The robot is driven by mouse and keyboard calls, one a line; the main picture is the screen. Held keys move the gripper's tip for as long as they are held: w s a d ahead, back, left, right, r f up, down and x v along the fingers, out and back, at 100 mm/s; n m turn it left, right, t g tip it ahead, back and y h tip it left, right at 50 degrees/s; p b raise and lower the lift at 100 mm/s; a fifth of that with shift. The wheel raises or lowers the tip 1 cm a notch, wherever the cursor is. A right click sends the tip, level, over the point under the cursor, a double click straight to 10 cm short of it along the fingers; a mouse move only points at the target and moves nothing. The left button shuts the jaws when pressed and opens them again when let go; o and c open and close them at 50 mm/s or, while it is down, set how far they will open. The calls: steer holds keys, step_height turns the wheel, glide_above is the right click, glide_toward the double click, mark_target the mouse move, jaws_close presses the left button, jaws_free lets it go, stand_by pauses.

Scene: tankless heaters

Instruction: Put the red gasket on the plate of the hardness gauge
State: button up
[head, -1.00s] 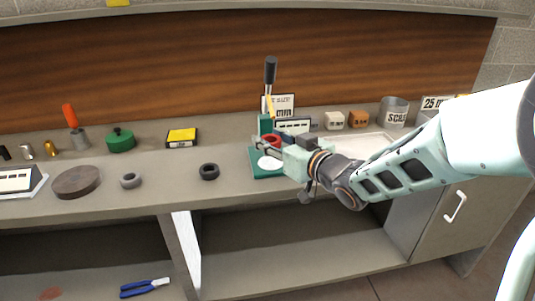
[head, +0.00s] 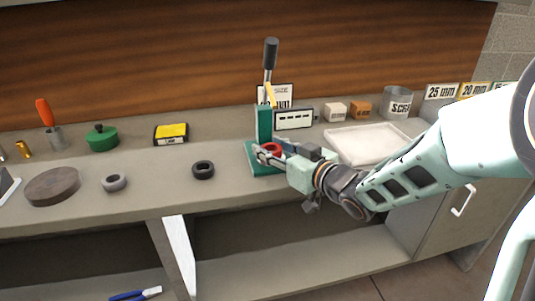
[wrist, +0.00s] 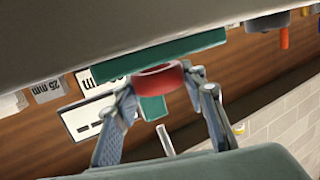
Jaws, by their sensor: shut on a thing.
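The hardness gauge is a green stand (head: 263,122) with a green base and a lever with a black handle (head: 271,52). My gripper (head: 268,154) is at the front of the stand, over the base (head: 256,167). It is shut on the red gasket (head: 272,148). In the wrist view, which is upside down, the gasket (wrist: 158,79) sits between the two fingers, close to the green base (wrist: 150,54); I cannot tell whether they touch. The gauge's white round plate is hidden now behind my gripper and the gasket.
A black ring (head: 203,170), a grey ring (head: 114,183) and a brown disc (head: 53,187) lie on the counter to the left. A shallow white tray (head: 362,143) lies to the right. A label card (head: 294,120) stands close behind the gauge. The counter front between rings and gauge is clear.

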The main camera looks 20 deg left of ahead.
steer(key=shift+f, duration=0.3)
steer(key=shift+f, duration=0.15)
steer(key=o, duration=1.1)
steer(key=shift+r, duration=0.3)
steer(key=p+v, duration=0.3)
steer(key=v, duration=0.9)
steer(key=shift+f, duration=0.15)
